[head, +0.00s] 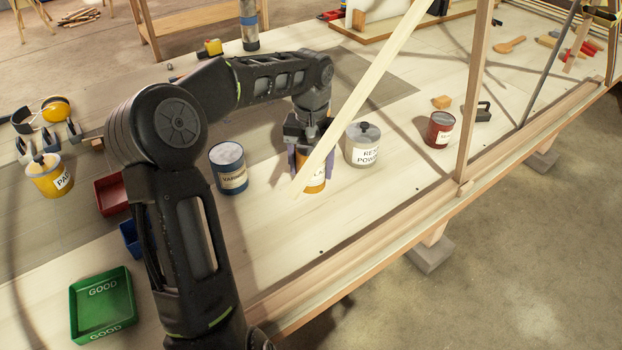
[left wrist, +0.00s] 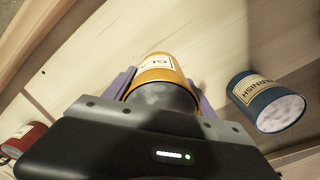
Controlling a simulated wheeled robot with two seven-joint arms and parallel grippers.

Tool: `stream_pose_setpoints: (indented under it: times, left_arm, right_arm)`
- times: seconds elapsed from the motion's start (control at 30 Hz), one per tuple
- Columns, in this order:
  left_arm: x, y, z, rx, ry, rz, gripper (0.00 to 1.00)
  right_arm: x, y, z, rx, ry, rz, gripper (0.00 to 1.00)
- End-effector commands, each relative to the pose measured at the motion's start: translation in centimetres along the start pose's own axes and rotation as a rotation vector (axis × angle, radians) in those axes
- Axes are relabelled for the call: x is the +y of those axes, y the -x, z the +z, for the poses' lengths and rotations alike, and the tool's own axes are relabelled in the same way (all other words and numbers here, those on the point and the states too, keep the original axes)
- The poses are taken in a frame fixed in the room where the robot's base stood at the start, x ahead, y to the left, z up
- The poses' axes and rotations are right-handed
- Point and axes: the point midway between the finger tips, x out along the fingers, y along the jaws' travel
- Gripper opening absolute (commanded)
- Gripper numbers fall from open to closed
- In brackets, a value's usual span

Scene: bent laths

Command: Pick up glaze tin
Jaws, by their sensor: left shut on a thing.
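The glaze tin (head: 317,184) is a small orange tin with a white label, only partly readable. In the head view a pale slanting lath (head: 365,90) hides part of it. My left gripper (head: 311,160) comes down from above with its purple fingers on either side of the tin, shut on it. In the left wrist view the orange tin (left wrist: 160,70) sits between the fingers (left wrist: 160,88), its dark top towards my palm. I cannot tell whether it still touches the bench. My right gripper is not in view.
A blue varnish tin (head: 228,167) stands to the left and a grey powder tin (head: 364,150) close to the right. A red tin (head: 438,129) is farther right. An upright post (head: 477,85) rises from the bench's front rail. A green tray (head: 102,305) lies at lower left.

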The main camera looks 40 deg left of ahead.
Motion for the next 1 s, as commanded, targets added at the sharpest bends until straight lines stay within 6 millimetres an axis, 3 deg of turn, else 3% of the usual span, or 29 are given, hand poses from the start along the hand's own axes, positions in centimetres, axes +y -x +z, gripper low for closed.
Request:
stream_pose_setpoints:
  times: [0.13,0.3,1.0]
  left_arm:
    - [0.1,2.9,-0.1,0.005,-0.001,0.000,0.03]
    - [0.0,4.8,0.0,0.002,0.000,0.000,0.03]
    - [0.0,5.1,0.0,0.000,0.000,0.000,0.03]
  right_arm:
    - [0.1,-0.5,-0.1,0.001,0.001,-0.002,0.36]
    - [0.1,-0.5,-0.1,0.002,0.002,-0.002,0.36]
    - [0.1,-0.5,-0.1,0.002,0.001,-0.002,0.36]
